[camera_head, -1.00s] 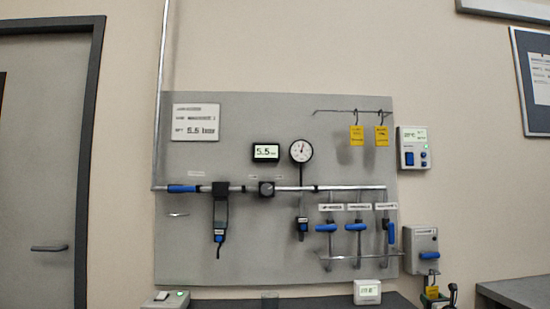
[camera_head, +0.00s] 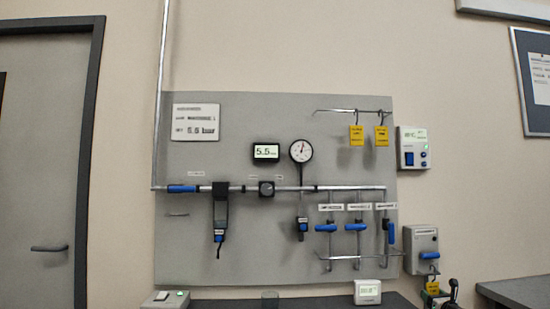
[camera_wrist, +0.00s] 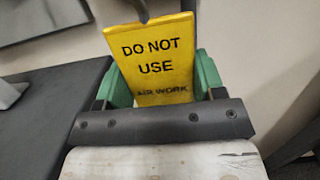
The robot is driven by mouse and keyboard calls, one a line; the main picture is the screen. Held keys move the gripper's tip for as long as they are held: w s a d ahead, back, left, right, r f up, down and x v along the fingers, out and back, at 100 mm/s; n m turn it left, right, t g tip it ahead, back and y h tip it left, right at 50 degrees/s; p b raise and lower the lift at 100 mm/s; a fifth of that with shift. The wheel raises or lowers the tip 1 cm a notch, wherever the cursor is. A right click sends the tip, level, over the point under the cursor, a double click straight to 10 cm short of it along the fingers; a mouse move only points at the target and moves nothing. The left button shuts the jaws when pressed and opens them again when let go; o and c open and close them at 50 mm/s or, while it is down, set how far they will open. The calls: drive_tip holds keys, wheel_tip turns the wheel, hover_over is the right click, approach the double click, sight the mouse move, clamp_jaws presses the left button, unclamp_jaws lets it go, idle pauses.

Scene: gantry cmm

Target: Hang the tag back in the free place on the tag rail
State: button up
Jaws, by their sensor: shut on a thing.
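The yellow tag (camera_wrist: 155,65) reads "DO NOT USE" in the wrist view, with a smaller line below. My gripper (camera_wrist: 162,85) is shut on it, a green finger at each side edge. A grey hook shows at its top. In the head view the tag (camera_head: 432,287) is at the lower right, just below the blue handle (camera_head: 429,256) of a grey box; I cannot tell whether its hook still touches the handle. The tag rail (camera_head: 335,110) is at the board's upper right. Two yellow tags (camera_head: 357,135) (camera_head: 381,136) hang on its right part; its left part is bare.
The grey board (camera_head: 270,240) carries a pipe (camera_head: 240,188), a gauge (camera_head: 301,151), a display (camera_head: 266,152) and several blue-handled valves. A control box (camera_head: 412,147) is right of the rail. A bench (camera_head: 325,299) runs below. Wall above the rail is clear.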

drive_tip(key=s, duration=0.9)
drive_tip(key=shift+s+d, duration=0.35)
idle(0.5)
